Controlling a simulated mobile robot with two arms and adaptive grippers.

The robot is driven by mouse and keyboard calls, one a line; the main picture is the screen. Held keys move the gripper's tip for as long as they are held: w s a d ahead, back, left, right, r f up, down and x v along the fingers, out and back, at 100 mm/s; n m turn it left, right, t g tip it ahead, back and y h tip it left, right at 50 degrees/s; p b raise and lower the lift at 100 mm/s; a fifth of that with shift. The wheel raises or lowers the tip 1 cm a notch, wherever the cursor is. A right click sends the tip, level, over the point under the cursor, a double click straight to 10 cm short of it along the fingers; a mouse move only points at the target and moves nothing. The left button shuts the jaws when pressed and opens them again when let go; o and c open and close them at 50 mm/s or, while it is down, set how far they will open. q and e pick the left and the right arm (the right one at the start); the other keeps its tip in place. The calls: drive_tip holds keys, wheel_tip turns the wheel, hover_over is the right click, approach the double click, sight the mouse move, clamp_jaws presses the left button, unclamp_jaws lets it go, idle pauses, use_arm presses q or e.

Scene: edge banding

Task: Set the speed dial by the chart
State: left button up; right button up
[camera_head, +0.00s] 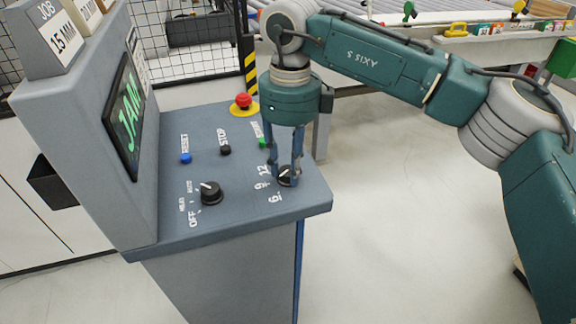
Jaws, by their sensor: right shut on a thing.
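The speed dial (285,179) is a black knob at the right end of the sloped console panel (240,207), with the marks 6, 9 and 12 around its left side. My right gripper (284,180) points down from above and is shut on this dial; its blue fingers partly hide the knob, so I cannot tell where its pointer stands. A chart panel (139,45) stands beside the screen, mostly cut by the view angle; its text is too small to read. A job card (66,38) on top reads "15 MM". My left gripper is not in view.
The screen (127,120) shows "JAM" in green. The mode knob (210,192), blue reset button (186,158), black stop button (225,149), green button (263,142) and red emergency button (243,101) share the panel. A mesh fence stands behind; open floor lies right.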

sight(289, 169)
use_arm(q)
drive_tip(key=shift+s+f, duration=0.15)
use_arm(e)
drive_tip(key=shift+n, duration=1.6)
drive_tip(key=o, duration=1.1)
drive_tip(key=shift+o, duration=0.2)
wheel_tip(289, 169, up, 12)
drive_tip(key=shift+w, duration=0.2)
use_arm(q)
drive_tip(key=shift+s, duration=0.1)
